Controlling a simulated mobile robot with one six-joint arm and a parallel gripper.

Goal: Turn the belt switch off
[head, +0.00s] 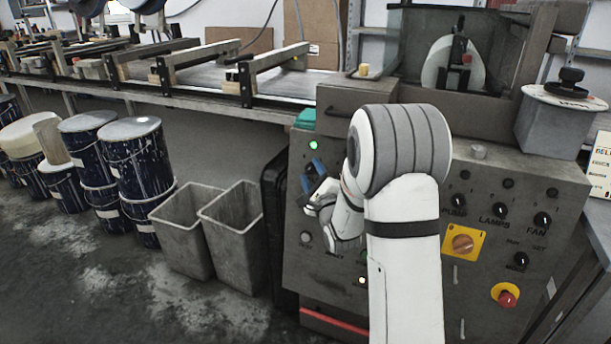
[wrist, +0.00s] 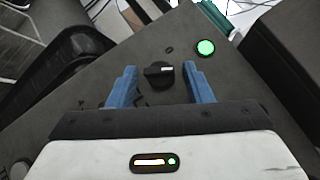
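A black rotary knob (wrist: 159,75) with a white mark sits on the grey control panel (wrist: 105,118). In the wrist view it is between the two blue fingers of my gripper (wrist: 160,82), with a gap on each side. My gripper is open. A lit green lamp (wrist: 206,47) is on the panel to the right of the knob; in the head view the lamp (head: 313,146) is above my gripper (head: 314,175). In the head view my arm and gripper hide this knob, and its label cannot be read.
Further right on the panel are labelled knobs for lamps (head: 499,210) and fan (head: 542,220), an orange rotary switch on a yellow plate (head: 463,243) and a red emergency button (head: 506,297). Grey bins (head: 232,225) stand left of the panel, near blue drums (head: 137,165).

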